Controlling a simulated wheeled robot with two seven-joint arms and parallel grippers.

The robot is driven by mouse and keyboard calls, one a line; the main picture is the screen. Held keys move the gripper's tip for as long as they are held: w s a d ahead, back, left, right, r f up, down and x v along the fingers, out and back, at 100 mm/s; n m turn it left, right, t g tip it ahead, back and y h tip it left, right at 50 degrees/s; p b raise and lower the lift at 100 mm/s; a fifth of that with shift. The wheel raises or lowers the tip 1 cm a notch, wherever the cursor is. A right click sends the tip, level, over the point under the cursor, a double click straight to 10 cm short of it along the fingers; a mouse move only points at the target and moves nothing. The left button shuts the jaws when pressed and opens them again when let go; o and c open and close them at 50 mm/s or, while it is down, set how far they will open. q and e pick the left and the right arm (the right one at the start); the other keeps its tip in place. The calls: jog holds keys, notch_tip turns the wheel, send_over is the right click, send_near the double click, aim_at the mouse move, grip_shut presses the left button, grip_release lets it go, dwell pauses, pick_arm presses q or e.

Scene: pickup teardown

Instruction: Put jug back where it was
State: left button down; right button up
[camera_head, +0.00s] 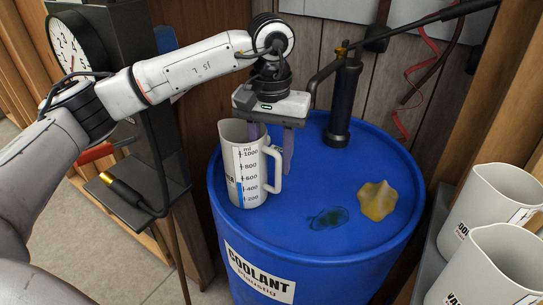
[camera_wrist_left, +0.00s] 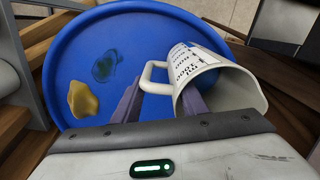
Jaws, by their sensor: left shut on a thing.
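The white measuring jug (camera_head: 241,170) with a printed scale is upright at the left part of the blue coolant drum's lid (camera_head: 330,150). I cannot tell whether its base touches the lid. My left gripper (camera_head: 272,155) comes down from above and is shut on the jug at its handle side. One finger is inside the rim and the other is outside, beside the handle. The left wrist view also shows the jug (camera_wrist_left: 222,85) and its handle between the fingers (camera_wrist_left: 160,92). My right gripper is not in view.
A black hand pump (camera_head: 343,100) stands at the back. Two more white jugs (camera_head: 484,207) (camera_head: 495,270) stand at the right. A dial gauge post (camera_head: 150,120) stands left.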

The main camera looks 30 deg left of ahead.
pick_arm(q)
jog(key=c, duration=1.1)
grip_release()
notch_tip(320, 180, up, 12)
jog(key=shift+r, duration=0.15)
